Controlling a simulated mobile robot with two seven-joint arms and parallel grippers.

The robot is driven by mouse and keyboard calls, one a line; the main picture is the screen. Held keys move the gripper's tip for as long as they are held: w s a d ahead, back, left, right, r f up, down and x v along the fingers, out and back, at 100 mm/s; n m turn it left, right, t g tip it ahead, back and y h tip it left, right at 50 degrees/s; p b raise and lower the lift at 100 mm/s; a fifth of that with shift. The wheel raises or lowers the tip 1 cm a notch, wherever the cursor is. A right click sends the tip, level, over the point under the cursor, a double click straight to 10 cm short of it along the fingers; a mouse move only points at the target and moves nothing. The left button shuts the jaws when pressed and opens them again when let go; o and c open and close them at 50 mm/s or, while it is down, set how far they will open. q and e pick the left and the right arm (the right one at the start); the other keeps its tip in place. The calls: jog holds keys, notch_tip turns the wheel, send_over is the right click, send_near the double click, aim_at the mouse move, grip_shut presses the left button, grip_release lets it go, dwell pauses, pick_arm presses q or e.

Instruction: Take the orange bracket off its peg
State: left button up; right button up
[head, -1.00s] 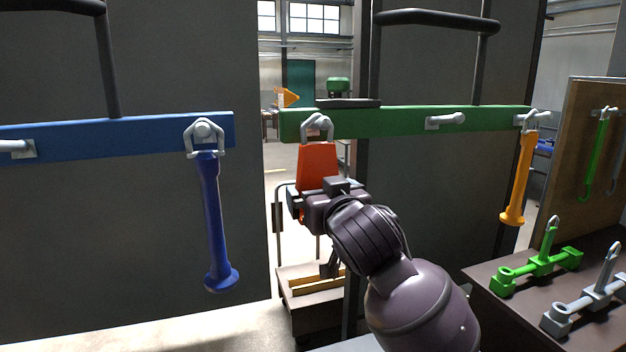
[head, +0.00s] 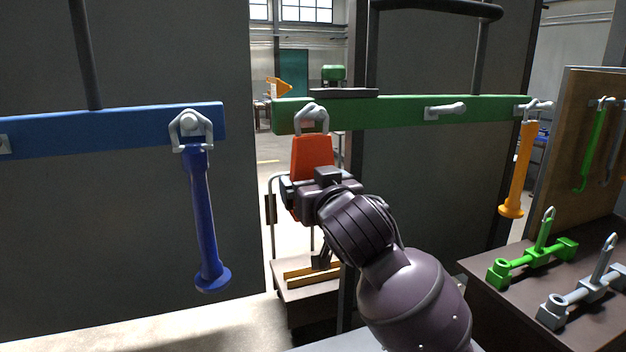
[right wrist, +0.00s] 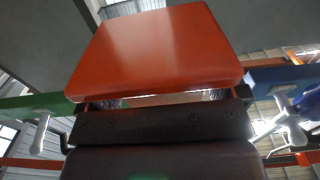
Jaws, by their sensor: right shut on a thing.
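The orange-red bracket (head: 312,150) hangs upright at the left end of the green bar (head: 390,113). Its grey metal loop (head: 313,116) is still around the peg there. My right gripper (head: 312,186) is shut on its lower part, which the gripper hides. In the right wrist view the bracket (right wrist: 155,50) fills the upper middle, just past the dark gripper body. My left gripper is not in view.
A blue handle (head: 207,220) hangs from the blue bar (head: 90,130) at left. A yellow-orange handle (head: 517,170) hangs at the green bar's right end. Green (head: 535,258) and grey (head: 585,295) fittings lie on the dark table at right. A gap opens behind the bracket.

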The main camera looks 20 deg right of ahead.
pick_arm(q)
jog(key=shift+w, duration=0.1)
pick_arm(e)
jog(key=shift+r, duration=0.75)
dwell(0.4)
